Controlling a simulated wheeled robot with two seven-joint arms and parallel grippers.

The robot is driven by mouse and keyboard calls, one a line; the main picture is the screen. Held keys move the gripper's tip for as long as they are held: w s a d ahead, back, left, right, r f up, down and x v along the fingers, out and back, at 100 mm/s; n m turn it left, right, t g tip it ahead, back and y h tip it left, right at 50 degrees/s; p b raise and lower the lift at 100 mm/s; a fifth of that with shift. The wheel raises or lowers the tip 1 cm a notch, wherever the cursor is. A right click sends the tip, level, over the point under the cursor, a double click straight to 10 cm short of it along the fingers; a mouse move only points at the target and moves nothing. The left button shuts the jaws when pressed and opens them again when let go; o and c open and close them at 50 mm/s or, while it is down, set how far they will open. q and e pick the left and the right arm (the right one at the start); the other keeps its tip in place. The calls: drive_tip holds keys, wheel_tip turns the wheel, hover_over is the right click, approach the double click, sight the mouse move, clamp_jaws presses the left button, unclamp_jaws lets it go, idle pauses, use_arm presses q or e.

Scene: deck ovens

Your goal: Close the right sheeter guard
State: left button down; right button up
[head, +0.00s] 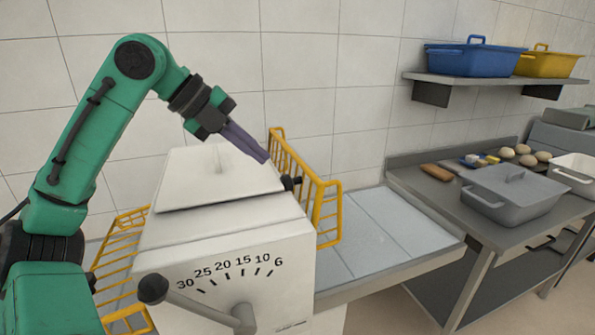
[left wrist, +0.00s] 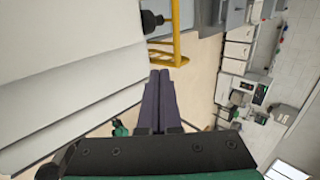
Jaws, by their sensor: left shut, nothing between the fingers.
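The sheeter (head: 225,250) is a white machine body with a thickness dial on its front. Its right guard (head: 333,212) is a yellow wire frame at the body's right side, raised with its upper end above the body top. Part of this guard also shows in the left wrist view (left wrist: 176,50). My left gripper (head: 262,156) is shut and empty, its dark fingers pointing down to the right over the body top, close to the guard's upper part. In the left wrist view its fingers (left wrist: 160,78) are together. My right gripper is in neither view.
The left yellow guard (head: 118,250) is partly behind my left arm. A dark knob (head: 291,183) sits by the right guard. A pale belt table (head: 385,225) extends right. A steel bench (head: 450,205) holds a grey lidded tub (head: 512,200) and dough balls (head: 508,153).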

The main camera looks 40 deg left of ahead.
sight(310, 181)
use_arm(q)
drive_tip(key=x, duration=0.4)
drive_tip(key=a+x, duration=0.1)
drive_tip(key=x, duration=0.1)
drive_tip(key=shift+w+d+f, duration=0.15)
drive_tip(key=shift+w+f, duration=0.2)
drive_tip(key=shift+w, duration=0.05)
drive_tip(key=w+d+p, duration=0.2)
drive_tip(key=p, duration=0.2)
drive_tip(key=shift+w+d, duration=0.15)
drive_tip(key=shift+w, duration=0.25)
drive_tip(key=shift+w+d+f, duration=0.1)
drive_tip(key=shift+w+d, duration=0.05)
drive_tip(key=shift+d, duration=0.05)
drive_tip(key=shift+w+a+f, duration=0.1)
drive_tip(key=shift+f, duration=0.15)
